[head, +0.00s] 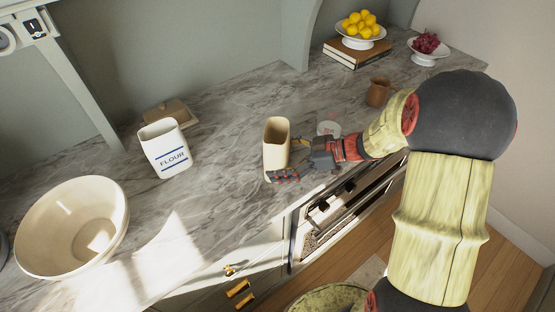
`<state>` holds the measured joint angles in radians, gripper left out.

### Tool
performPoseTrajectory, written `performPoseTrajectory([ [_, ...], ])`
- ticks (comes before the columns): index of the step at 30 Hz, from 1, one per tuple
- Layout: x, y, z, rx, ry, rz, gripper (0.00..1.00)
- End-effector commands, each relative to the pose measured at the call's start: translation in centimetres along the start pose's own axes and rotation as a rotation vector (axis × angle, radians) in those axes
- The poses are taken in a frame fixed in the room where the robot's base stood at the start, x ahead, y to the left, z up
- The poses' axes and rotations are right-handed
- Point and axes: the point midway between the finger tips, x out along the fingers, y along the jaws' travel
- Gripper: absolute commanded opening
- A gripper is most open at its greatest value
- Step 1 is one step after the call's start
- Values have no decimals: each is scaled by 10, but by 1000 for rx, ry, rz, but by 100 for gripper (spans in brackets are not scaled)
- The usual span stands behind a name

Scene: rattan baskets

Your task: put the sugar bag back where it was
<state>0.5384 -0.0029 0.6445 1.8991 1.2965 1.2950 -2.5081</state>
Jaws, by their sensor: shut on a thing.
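The sugar bag (276,142) appears to be the cream, open-topped container standing upright near the middle of the counter. No lettering shows on its visible side. My gripper (284,162) reaches in from the right, low on the bag, and is shut on it. One finger passes along the bag's near side and the other is on its right side. The bag's base is partly hidden by the near finger, so I cannot tell whether it touches the counter.
A white flour container (166,150) stands to the left, before a lidded dish (181,112). A large cream bowl (72,228) is at far left. A small white dish (329,128) and brown jug (378,92) are near my wrist. The counter (222,140) between flour and sugar is clear.

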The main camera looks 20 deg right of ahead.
Motion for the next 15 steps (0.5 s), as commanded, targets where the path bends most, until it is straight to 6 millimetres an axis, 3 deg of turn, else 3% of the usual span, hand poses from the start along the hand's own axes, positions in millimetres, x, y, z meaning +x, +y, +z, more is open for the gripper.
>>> performPoseTrajectory([
  [9, 0, 0, 0, 0, 0, 0, 100],
  [15, 0, 0, 0, 0, 0, 0, 100],
])
